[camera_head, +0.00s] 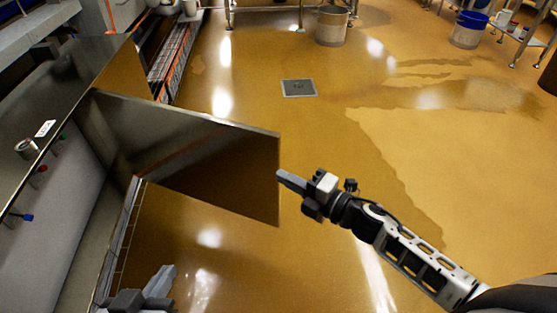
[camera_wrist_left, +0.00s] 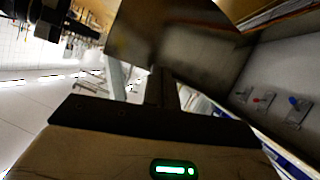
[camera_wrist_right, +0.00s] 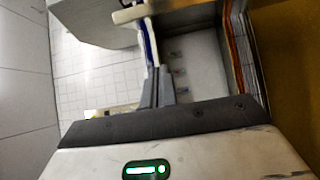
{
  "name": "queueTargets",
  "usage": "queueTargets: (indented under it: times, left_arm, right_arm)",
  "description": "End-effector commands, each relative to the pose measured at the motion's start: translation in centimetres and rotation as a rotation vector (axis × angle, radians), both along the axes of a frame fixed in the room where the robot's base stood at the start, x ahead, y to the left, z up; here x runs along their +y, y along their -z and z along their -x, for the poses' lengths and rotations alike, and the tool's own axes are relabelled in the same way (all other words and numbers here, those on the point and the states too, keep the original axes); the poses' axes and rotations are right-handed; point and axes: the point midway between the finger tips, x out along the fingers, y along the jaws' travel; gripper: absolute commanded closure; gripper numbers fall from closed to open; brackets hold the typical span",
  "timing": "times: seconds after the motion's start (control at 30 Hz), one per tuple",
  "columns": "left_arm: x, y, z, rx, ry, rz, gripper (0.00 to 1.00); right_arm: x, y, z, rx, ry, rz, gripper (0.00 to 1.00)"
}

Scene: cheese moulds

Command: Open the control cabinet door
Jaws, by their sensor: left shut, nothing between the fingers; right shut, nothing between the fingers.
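The control cabinet door (camera_head: 190,150) is a dark, shiny metal panel. In the head view it stands swung out from the cabinet (camera_head: 70,210) at the left, its free edge pointing right. My right gripper (camera_head: 284,178) is shut and empty, with its tip right beside the door's free edge; I cannot tell whether they touch. My left gripper (camera_head: 164,279) is shut and empty at the bottom of the head view, below the door and right of the cabinet. The cabinet front has small coloured knobs, one of them blue (camera_head: 26,217). The cabinet's interior is mostly hidden.
An orange-edged rack (camera_head: 172,62) stands behind the cabinet at the upper left. A drain (camera_head: 298,88) lies in the wet yellow floor. A grey bucket (camera_head: 331,27) and a blue-topped bucket (camera_head: 469,29) stand far back.

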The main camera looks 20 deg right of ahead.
Motion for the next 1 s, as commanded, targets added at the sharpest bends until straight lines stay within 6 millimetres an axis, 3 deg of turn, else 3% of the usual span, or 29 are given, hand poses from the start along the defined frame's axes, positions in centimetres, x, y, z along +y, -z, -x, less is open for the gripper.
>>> queueTargets:
  times: [0.2, 0.4, 0.9, 1.0]
  left_arm:
    - [-0.2, -0.2, 0.0, -0.028, 0.004, 0.014, 1.0]
    - [-0.4, -0.8, 0.1, -0.066, 0.006, 0.032, 1.0]
    - [-0.4, -1.0, 0.2, -0.074, 0.007, 0.038, 1.0]
    - [-0.5, -0.5, 0.2, -0.072, 0.007, 0.05, 1.0]
  right_arm:
    - [2.6, 0.0, -4.0, -0.003, 0.0, -0.001, 1.0]
    - [0.3, 0.2, -5.9, 0.0, 0.002, 0.001, 1.0]
    - [-0.4, 0.1, -6.6, 0.001, 0.001, 0.0, 1.0]
    - [-1.4, 0.4, -7.0, 0.0, -0.004, 0.004, 1.0]
